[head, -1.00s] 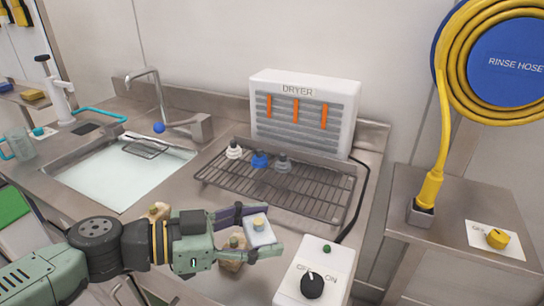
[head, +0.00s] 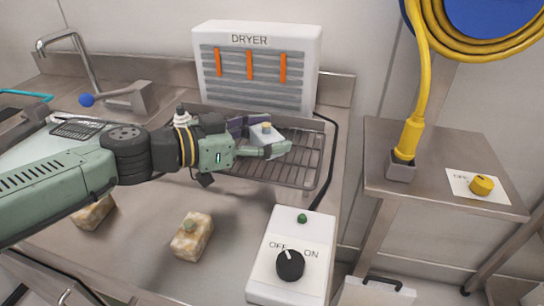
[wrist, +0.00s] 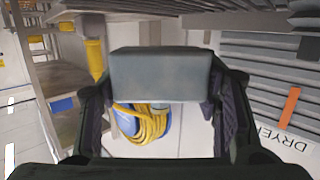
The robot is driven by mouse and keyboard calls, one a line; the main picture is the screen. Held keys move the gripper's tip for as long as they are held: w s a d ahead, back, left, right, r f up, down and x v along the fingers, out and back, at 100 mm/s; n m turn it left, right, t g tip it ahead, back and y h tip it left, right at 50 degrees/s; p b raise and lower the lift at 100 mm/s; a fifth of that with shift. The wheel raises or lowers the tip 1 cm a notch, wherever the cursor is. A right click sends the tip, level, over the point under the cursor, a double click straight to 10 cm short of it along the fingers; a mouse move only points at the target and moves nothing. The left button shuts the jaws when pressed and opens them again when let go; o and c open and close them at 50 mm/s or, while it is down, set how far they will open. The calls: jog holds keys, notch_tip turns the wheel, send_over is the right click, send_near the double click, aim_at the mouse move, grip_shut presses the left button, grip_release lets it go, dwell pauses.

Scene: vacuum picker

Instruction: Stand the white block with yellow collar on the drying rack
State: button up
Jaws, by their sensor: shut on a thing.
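The white block with a yellow collar (head: 266,142) is held between the fingers of my gripper (head: 264,139), its yellowish top part facing up. In the head view it overlaps the middle of the wire drying rack (head: 308,165); I cannot tell exactly how high above the bars it is. In the wrist view the block (wrist: 156,76) shows as a plain grey-white face between the two dark fingers (wrist: 157,105). My gripper and arm hide the rack's left part.
The dryer (head: 255,100) stands behind the rack. Two mottled beige blocks (head: 191,238) (head: 92,213) lie on the counter in front. A switch box (head: 290,245) stands front right, and a black cable runs along the rack's right side.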

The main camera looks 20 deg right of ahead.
jog(key=shift+w+d, duration=0.45)
jog(key=shift+w+d+f+b, duration=0.15)
jog(key=shift+w+d+b, duration=0.1)
jog(key=shift+d+b, duration=0.2)
notch_tip(320, 180, down, 4)
jog(key=b, duration=0.4)
jog(key=shift+r, duration=0.35)
jog(key=o, duration=1.3)
jog(key=shift+a, duration=0.1)
